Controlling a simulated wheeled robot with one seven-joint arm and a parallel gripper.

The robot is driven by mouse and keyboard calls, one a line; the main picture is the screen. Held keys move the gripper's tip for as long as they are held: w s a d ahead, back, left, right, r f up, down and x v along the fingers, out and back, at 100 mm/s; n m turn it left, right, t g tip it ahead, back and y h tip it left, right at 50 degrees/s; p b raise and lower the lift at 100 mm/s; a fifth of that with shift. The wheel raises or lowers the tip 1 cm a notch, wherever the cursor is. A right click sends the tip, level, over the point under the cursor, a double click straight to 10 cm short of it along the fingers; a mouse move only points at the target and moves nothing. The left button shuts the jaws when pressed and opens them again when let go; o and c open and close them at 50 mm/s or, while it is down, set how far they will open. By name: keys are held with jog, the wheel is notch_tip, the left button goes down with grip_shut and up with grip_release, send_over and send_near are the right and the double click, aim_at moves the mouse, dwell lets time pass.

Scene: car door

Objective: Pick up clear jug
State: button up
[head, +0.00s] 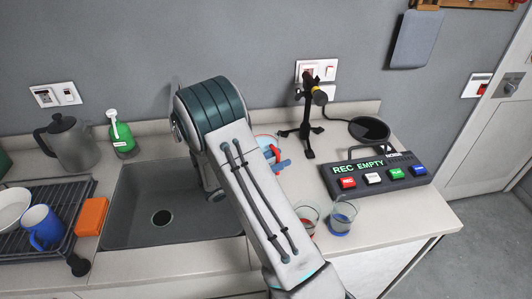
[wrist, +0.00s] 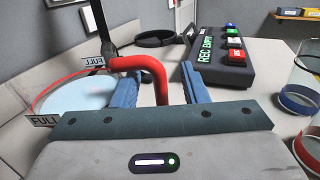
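The clear jug (wrist: 75,95) has a red rim and a red handle (wrist: 155,72), with pale blue contents or surface inside and "FULL" labels beside it. In the head view only a part of the jug (head: 264,141) shows behind my arm, on the counter right of the sink. My gripper (wrist: 160,90) is open, its two blue fingers apart. The red handle comes down between the fingers, nearer the left one, with a gap to the right one. Contact with the left finger cannot be told. The lower jug is hidden by my gripper.
Two clear glasses, one with a red base (head: 308,221) and one with a blue base (head: 342,217), stand near the counter's front, right of my arm. A black stand (head: 306,125) and a "REC EMPTY" button box (head: 375,174) are behind and right. The sink (head: 150,190) is left.

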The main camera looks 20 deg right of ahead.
jog(key=shift+d, duration=0.2)
grip_shut()
dwell(1.3)
